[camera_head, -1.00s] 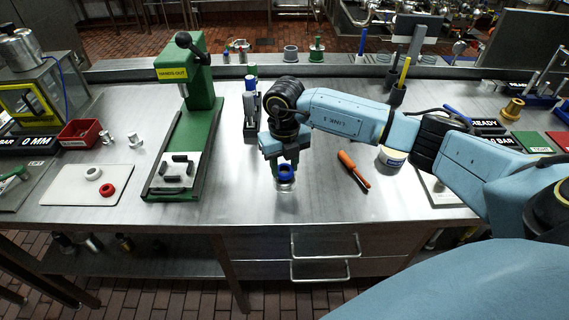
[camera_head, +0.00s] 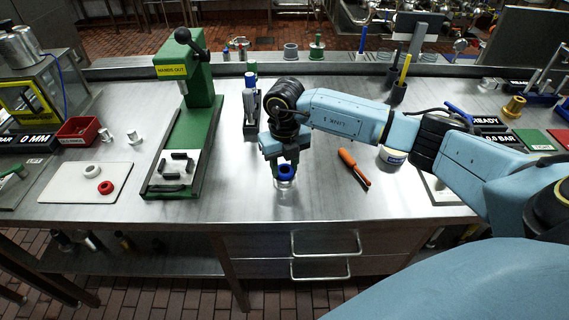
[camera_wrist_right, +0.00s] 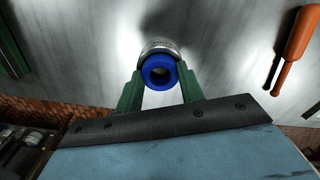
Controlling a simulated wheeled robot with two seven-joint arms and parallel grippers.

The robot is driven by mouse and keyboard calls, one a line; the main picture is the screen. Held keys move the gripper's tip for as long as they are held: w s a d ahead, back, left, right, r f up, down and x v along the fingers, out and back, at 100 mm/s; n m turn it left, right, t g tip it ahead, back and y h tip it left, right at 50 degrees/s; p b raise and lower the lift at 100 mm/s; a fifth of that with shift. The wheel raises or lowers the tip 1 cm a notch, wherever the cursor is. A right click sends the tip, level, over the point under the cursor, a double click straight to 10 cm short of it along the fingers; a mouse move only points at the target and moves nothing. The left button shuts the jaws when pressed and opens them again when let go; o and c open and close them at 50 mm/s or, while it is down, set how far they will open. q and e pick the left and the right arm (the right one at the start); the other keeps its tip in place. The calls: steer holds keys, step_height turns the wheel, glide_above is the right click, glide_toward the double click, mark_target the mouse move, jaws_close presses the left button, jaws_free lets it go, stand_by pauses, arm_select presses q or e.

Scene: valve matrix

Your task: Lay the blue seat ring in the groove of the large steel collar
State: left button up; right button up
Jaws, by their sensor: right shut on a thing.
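The blue seat ring (camera_head: 285,171) is between the fingers of my right gripper (camera_head: 285,168), which is shut on it. In the right wrist view the blue ring (camera_wrist_right: 159,72) sits between the green fingertips, with its hole facing the camera. The large steel collar (camera_wrist_right: 160,46) shows just behind and under the ring, on the bench. In the head view the collar (camera_head: 285,183) shows as a pale metal rim below the ring. I cannot tell whether the ring touches the groove. My left gripper is not in view.
An orange-handled tool (camera_head: 353,167) lies right of the collar. A green press (camera_head: 185,120) stands to the left. A white board (camera_head: 70,188) holds a white ring (camera_head: 92,170) and a red ring (camera_head: 106,187). The bench front beside the collar is clear.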

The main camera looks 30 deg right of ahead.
steer(key=o, duration=1)
step_height(320, 180, up, 13)
steer(key=shift+r, duration=0.15)
stand_by(0.4)
